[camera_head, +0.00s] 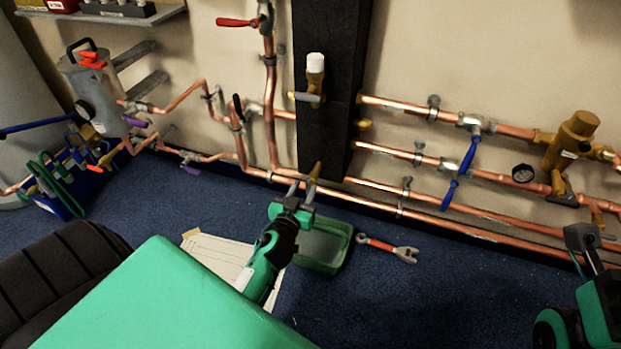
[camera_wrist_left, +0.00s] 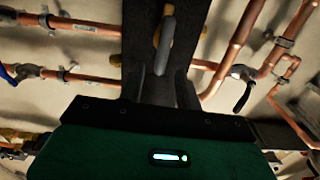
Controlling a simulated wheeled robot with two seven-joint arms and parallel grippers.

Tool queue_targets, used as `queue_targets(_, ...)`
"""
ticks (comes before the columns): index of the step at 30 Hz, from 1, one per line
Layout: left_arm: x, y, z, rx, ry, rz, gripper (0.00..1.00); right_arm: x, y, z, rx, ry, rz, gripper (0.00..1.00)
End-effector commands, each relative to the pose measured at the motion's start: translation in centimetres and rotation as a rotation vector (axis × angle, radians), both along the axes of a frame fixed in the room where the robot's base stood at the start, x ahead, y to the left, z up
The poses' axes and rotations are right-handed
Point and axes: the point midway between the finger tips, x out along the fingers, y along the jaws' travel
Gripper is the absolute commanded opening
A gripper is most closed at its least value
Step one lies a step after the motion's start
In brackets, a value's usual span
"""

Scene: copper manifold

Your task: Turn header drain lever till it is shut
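A dark vertical header block (camera_head: 333,90) stands against the wall. A brass drain fitting (camera_head: 314,172) sticks out at its lower end, above a green tray. In the left wrist view a grey lever (camera_wrist_left: 166,40) hangs in front of brass on this block; I take it as the drain lever. My left gripper (camera_head: 303,188) is right at the drain fitting. In the wrist view its two dark fingers (camera_wrist_left: 161,88) are apart, with the lever beyond the gap between them; contact is not clear. My right gripper (camera_head: 583,238) is at the right edge, away from the block; its finger gap is unclear.
Copper pipes (camera_head: 460,208) run along the wall on both sides. A green tray (camera_head: 325,245), a red-handled wrench (camera_head: 388,248) and paper sheets (camera_head: 218,255) lie on the blue floor. Other levers are near: red (camera_head: 237,22), blue (camera_head: 468,155), black (camera_head: 238,107).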

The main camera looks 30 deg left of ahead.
Motion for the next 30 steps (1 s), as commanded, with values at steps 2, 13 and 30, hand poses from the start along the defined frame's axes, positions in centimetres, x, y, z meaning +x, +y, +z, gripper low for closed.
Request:
queue_targets(2,1.6,0.4,0.0,0.004,-0.002,-0.003,0.34,0.0,0.1,-0.2,-0.002,-0.004,0.002,0.36)
queue_targets(13,5.3,1.3,0.0,0.001,-0.001,-0.001,0.34,-0.3,0.6,0.5,0.003,-0.021,0.021,0.36)
queue_targets(30,5.5,1.3,0.0,0.0,-0.001,-0.001,0.0,-0.3,0.5,0.4,-0.002,-0.025,0.018,0.36)
